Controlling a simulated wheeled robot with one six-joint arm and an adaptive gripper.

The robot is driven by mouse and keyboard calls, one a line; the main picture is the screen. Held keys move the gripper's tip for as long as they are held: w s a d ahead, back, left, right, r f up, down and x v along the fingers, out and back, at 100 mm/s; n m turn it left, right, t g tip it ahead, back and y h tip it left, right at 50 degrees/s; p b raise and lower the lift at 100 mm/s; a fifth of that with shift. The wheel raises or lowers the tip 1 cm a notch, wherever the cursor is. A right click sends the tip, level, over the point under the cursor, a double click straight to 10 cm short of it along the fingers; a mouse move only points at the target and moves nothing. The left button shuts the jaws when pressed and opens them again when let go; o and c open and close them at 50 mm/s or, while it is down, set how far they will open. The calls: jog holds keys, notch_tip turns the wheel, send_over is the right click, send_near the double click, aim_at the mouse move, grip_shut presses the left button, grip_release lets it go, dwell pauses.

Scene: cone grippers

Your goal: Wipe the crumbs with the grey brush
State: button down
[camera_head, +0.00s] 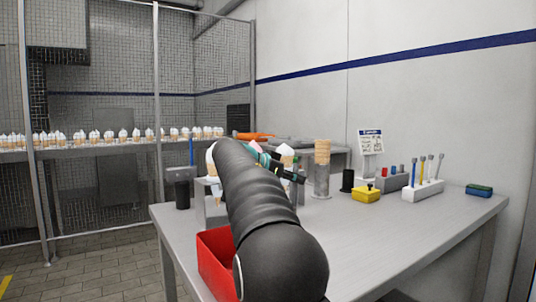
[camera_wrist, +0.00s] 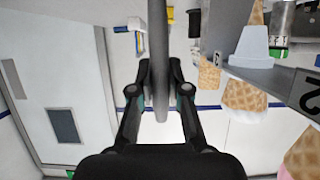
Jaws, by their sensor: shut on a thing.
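My gripper (camera_wrist: 160,75) is shut on a long, narrow grey object (camera_wrist: 159,38) that runs up from between the fingers in the wrist view. Only part of it shows, so I cannot tell for sure that it is the grey brush. In the head view my arm covers most of the gripper (camera_head: 285,168), which is over the back part of the workbench (camera_head: 400,235). Thin grey, yellow and blue handles stand in a white holder (camera_head: 423,191) on the right of the bench. I can make out no crumbs; my arm hides part of the bench top.
A red bin (camera_head: 215,262) is at the bench's front left. A stack of cones (camera_head: 322,152), a yellow box (camera_head: 366,194), a black cylinder (camera_head: 347,181) and a blue-green sponge (camera_head: 479,190) stand around. The front right of the bench is clear. Filled cones line a back shelf (camera_head: 100,146).

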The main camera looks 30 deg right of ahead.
jog(key=shift+a+r+p, duration=0.15)
jog(key=shift+r+p, duration=2.3)
jog(key=shift+r, duration=1.5)
jog(key=shift+s, duration=0.1)
